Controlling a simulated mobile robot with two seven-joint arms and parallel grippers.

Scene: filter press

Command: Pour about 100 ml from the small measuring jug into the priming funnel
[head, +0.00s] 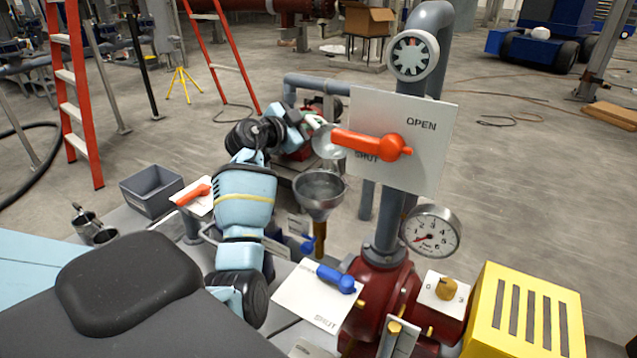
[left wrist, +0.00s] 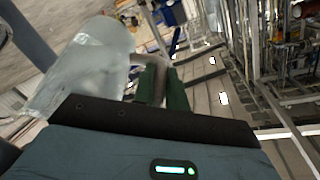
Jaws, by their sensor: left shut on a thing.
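My left gripper (head: 308,124) is shut on the small measuring jug (head: 324,146). The jug is pale and looks tilted, above the priming funnel. An orange lever partly hides it. In the left wrist view the jug (left wrist: 92,68) is translucent, and the green fingers of my left gripper (left wrist: 163,88) close on its handle. The priming funnel (head: 320,188) is a grey metal cone with a brass stem, upright below the jug, with a visible gap between them. I cannot make out a stream or the level in the jug. My right gripper is out of view.
A white OPEN/SHUT plate with an orange lever (head: 372,143) stands right of the jug. A pressure gauge (head: 430,232) and a blue lever (head: 335,279) are near the funnel. A grey bin (head: 152,191) and two metal cups (head: 88,222) sit at the left.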

